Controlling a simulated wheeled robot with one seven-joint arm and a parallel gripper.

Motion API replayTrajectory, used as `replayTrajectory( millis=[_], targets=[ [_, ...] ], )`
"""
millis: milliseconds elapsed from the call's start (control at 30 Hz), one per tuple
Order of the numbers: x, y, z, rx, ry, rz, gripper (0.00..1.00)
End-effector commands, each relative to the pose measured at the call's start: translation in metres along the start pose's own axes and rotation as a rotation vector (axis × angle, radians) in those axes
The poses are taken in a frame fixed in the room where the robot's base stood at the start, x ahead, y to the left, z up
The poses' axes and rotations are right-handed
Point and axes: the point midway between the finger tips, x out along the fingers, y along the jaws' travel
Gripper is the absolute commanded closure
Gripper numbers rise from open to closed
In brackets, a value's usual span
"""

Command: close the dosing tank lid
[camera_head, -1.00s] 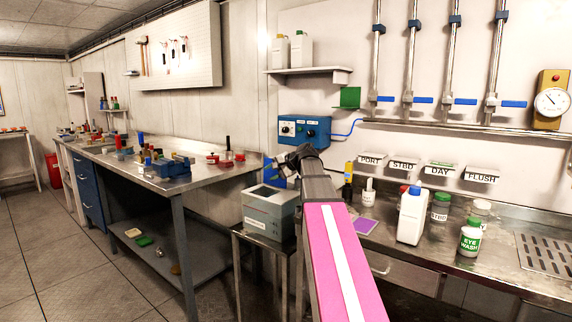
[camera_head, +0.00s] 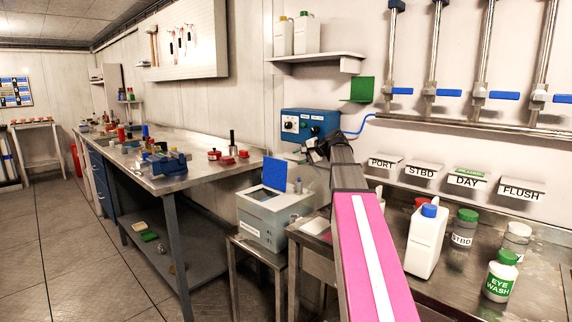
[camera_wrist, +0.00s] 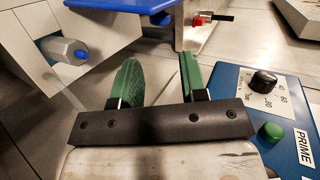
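The dosing tank (camera_head: 262,222) is a grey box on a small metal stand left of my arm. Its blue lid (camera_head: 275,173) stands upright at the back of the open top. In the wrist view the tank (camera_wrist: 35,22) is at upper left, with the blue lid (camera_wrist: 120,10) along the top edge. My gripper (camera_wrist: 160,75) has two green-padded fingers, apart with nothing between them. They point toward the lid's side without visibly touching it. In the head view my gripper's fingertips are hard to make out behind the arm, right of the lid.
A blue control box (camera_head: 309,124) marked PRIME in the wrist view (camera_wrist: 290,120) sits close to my gripper's right. The steel counter (camera_head: 455,290) holds a white jug (camera_head: 426,243) and several bottles. A workbench (camera_head: 190,178) stands left; the floor (camera_head: 70,265) there is clear.

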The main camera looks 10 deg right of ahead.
Motion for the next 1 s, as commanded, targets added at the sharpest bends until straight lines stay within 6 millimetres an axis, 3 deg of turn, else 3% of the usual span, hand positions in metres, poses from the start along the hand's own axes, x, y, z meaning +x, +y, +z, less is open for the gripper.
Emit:
replayTrajectory(
  millis=[500,700,1000],
  targets=[
    [0.084,-0.001,0.0,-0.001,-0.002,0.0,0.6],
    [0.097,0.0,0.0,0.0,-0.001,0.001,0.6],
    [0.099,0.0,0.0,0.0,0.0,0.001,0.6]
  ],
)
